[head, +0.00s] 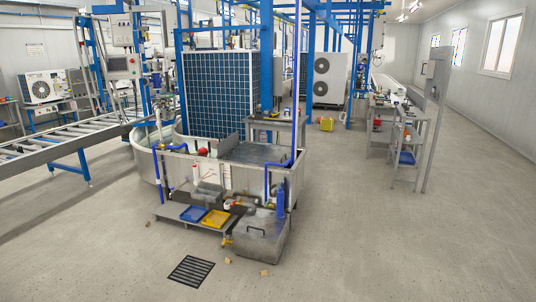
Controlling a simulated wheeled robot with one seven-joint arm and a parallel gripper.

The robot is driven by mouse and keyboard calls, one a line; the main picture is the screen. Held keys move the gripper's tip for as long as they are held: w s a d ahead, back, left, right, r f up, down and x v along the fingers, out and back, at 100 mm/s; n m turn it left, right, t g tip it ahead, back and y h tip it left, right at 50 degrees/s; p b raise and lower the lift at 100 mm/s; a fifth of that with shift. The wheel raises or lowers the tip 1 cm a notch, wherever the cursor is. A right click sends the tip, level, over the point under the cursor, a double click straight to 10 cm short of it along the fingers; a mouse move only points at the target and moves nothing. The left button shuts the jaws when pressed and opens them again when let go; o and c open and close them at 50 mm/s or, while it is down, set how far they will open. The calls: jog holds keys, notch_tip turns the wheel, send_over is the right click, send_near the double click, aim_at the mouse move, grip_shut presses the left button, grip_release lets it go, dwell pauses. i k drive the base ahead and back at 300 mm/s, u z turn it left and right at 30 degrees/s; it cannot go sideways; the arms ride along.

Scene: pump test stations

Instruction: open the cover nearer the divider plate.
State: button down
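A large metal tank (225,175) stands in the middle of the head view. A thin upright grey plate (228,144), which looks like the divider plate, rises inside it. A flat dark grey panel or surface (262,152) lies just right of this plate; I cannot tell whether it is a cover or water. A grey box (262,238) with a flat, closed-looking top stands on the floor in front of the tank. A smaller grey box (207,194) sits farther left, by the tank wall. Which of these is the named cover is unclear. My gripper is not in view.
A low shelf with a blue tray (193,214) and a yellow tray (217,218) juts out before the tank. Blue pipes (267,182) and a blue bottle (280,201) stand at its right. A floor grate (191,271) lies in front.

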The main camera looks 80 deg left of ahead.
aim_at(246, 152)
jog(key=u, duration=3.25)
jog(key=i, duration=1.9)
jog(key=u, duration=0.55)
jog(key=i, duration=1.9)
jog(key=z, duration=0.4)
jog(key=i, duration=1.95)
jog(key=z, duration=0.7)
jog(key=i, duration=0.85)
jog(key=z, duration=0.25)
